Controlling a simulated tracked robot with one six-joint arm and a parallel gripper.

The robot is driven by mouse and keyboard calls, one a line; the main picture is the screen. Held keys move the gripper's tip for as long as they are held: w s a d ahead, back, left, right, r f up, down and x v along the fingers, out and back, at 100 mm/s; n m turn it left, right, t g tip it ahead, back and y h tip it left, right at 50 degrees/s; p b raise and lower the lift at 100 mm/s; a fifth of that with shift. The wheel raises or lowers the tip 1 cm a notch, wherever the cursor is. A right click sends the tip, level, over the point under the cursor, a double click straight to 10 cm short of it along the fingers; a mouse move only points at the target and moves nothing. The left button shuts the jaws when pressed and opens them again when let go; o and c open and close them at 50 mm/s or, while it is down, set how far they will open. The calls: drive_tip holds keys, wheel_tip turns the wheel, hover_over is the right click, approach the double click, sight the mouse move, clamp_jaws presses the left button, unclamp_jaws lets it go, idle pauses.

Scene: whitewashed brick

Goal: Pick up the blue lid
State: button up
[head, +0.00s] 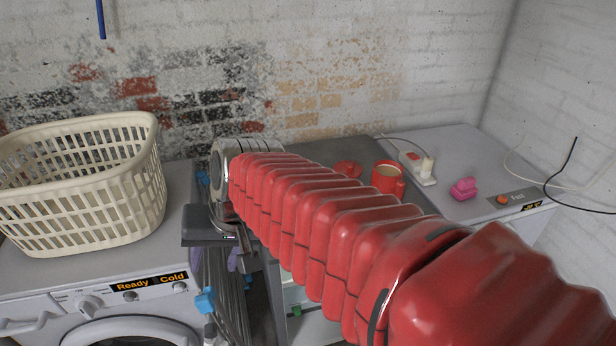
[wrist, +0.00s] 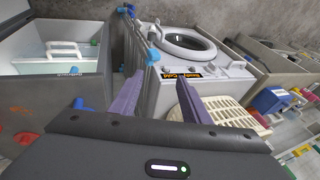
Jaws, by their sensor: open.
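No blue lid can be made out for certain. In the wrist view a small blue thing (wrist: 266,100) shows at the right, on a surface past the washing machine; whether it is a lid I cannot tell. My gripper (wrist: 158,97) is open, its two purple fingers apart, with nothing seen held between them. In the head view my red-sleeved arm reaches left, and the gripper hangs mostly hidden behind the dark wrist part, beside the washing machine.
A cream basket (head: 85,185) stands on the washing machine (head: 140,290) at left. A folded rack with light-blue clips (head: 205,301) stands close to my gripper.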

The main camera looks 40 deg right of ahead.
drive_tip(key=w+d+f+m+t+y, duration=0.2)
drive_tip(key=w+d+m, duration=0.6)
drive_tip(key=d, duration=0.3)
drive_tip(key=w+d+f+m+t+y, duration=0.1)
drive_tip(key=w+d+f+m+t, duration=0.15)
drive_tip(key=w+d+m, duration=0.65)
drive_tip(key=s+d+f+m+t+h, duration=0.1)
drive_tip(key=s+d+f+m, duration=0.1)
drive_tip(key=d, duration=0.8)
drive_tip(key=s+d+f+m+t+h, duration=0.1)
drive_tip(key=d+f+m, duration=0.3)
drive_tip(key=d, duration=0.6)
drive_tip(key=s+d+f+m+t+h, duration=0.1)
drive_tip(key=s+d+f+m+t, duration=0.1)
drive_tip(key=d+m, duration=0.4)
drive_tip(key=shift+s+d+f+t+h, duration=0.15)
drive_tip(key=shift+d+f, duration=0.15)
drive_tip(key=shift+d, duration=0.5)
drive_tip(key=shift+s+d+f+t+h, duration=0.1)
drive_tip(key=shift+d+f, duration=0.2)
drive_tip(key=shift+d, duration=0.45)
drive_tip(key=shift+s+d+f+t+h, duration=0.15)
drive_tip(key=shift+d+f, duration=0.15)
drive_tip(key=shift+d, duration=0.5)
drive_tip(key=shift+x, duration=4.35)
